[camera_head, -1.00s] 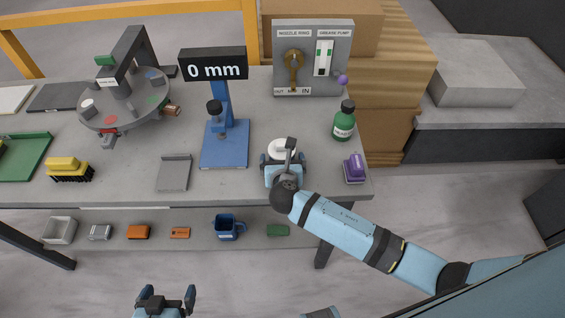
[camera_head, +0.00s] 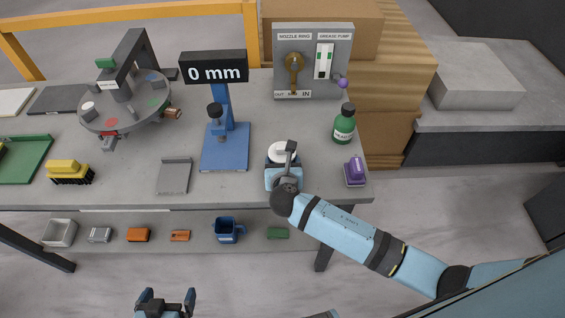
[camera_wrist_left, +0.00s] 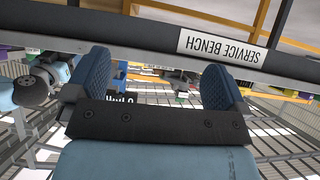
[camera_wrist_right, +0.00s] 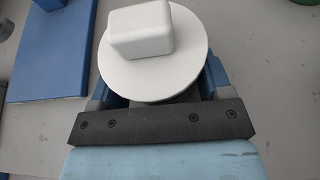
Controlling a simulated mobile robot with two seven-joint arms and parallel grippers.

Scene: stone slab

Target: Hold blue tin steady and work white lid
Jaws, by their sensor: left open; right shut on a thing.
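The white lid (camera_head: 282,149) is at the front right of the bench, with my right gripper (camera_head: 283,160) around its place. In the right wrist view the round lid (camera_wrist_right: 118,75) has a raised square knob (camera_wrist_right: 138,30). The blue tin is hidden under the lid and between the fingers, so its colour cannot be made out. My right gripper is shut on the tin body, fingers on either side below the lid. My left gripper (camera_head: 166,298) is open and empty, in front of the bench; its spread fingers also show in the left wrist view (camera_wrist_left: 158,78).
A panel (camera_head: 313,60) stands behind. A lower shelf holds a blue mug (camera_head: 229,230).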

